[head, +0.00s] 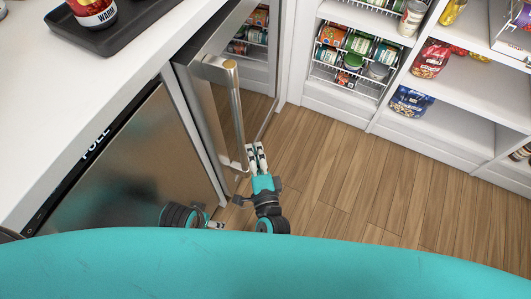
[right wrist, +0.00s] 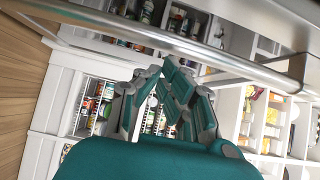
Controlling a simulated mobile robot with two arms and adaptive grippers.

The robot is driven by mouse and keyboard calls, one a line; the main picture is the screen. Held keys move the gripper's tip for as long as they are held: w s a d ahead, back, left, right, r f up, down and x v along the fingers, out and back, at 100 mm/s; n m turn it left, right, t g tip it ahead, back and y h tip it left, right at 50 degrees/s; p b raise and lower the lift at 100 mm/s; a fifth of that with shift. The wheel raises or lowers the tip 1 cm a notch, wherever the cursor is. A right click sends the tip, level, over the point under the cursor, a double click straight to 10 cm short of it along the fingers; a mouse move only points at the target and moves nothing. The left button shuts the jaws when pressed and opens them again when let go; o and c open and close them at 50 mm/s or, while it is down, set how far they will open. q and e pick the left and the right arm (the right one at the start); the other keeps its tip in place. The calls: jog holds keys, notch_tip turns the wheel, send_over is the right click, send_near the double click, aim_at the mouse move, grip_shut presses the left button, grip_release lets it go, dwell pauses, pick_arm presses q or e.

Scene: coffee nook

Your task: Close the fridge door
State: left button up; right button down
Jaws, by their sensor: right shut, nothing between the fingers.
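The fridge door (head: 203,105) has a steel frame and dark glass, which shows mirrored shelves. It stands at the end of the counter, roughly in line with its front. I cannot tell whether a small gap remains at its edge. Its long bar handle (head: 236,108) sticks out from the front. My right gripper (head: 257,152) is shut and empty, just right of the handle's lower end. In the right wrist view the gripper's fingers (right wrist: 168,88) are together, and the handle bar (right wrist: 190,50) crosses above them. My left gripper (head: 214,225) is low, mostly hidden behind my teal body.
A white counter (head: 130,65) with a dark tray (head: 120,28) and a can (head: 92,10) is at the left. A steel-fronted appliance (head: 130,165) is below it. White shelves (head: 450,130) with packaged food line the back. The wooden floor (head: 350,180) is clear.

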jog(key=shift+a, duration=0.2)
dwell(0.3)
jog(key=v, duration=1.2)
